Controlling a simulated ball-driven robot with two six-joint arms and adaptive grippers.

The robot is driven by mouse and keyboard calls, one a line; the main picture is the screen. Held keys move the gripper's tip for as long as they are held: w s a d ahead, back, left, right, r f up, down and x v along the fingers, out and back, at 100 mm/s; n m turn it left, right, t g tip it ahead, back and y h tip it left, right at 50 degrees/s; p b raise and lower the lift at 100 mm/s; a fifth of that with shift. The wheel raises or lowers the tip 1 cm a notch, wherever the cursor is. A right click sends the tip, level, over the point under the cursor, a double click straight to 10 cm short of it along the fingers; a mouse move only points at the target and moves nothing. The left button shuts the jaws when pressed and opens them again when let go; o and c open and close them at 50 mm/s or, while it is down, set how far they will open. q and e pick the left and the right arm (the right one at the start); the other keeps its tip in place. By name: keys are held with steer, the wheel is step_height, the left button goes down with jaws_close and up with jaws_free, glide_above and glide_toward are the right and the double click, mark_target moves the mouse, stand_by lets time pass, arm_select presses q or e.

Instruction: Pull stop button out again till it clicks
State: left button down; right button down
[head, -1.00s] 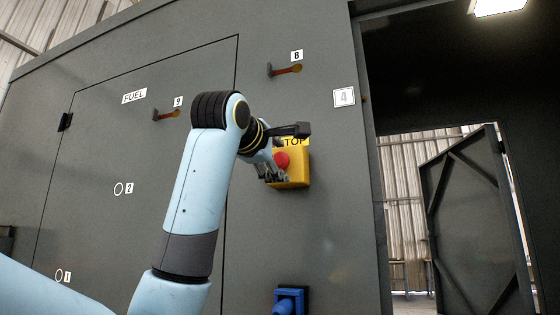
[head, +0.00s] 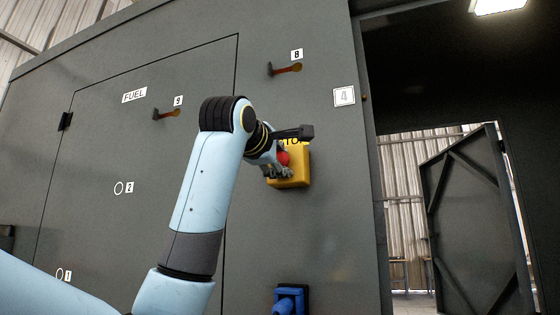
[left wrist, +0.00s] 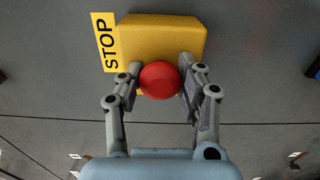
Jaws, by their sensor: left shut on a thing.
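The red stop button (left wrist: 160,79) sits on a yellow box (left wrist: 168,35) fixed to the dark grey wall. A yellow STOP label (left wrist: 105,43) is beside the box. In the left wrist view my left gripper (left wrist: 160,84) has one finger on each side of the red button, shut on it. In the head view the same gripper (head: 279,163) is at the yellow box (head: 296,178) and partly covers the red button (head: 283,158). My arm hides part of the STOP label. My right gripper is not in view.
A blue fitting (head: 289,299) is on the wall below the box. Red-orange handles marked 8 (head: 286,69) and 9 (head: 168,114) are on the wall above and left. A doorway with an open dark door (head: 472,225) is at the right.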

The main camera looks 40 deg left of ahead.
arm_select(q)
steer(key=shift+s+d+p, duration=0.15)
steer(key=shift+s+p, duration=0.15)
steer(key=shift+s, duration=0.25)
steer(key=shift+f, duration=0.2)
steer(key=c, duration=1.3)
jaws_free()
steer(key=o, duration=0.5)
steer(key=shift+s+r, duration=0.15)
steer(key=shift+s, duration=0.2)
steer(key=shift+o, duration=0.2)
steer(key=shift+w, duration=0.1)
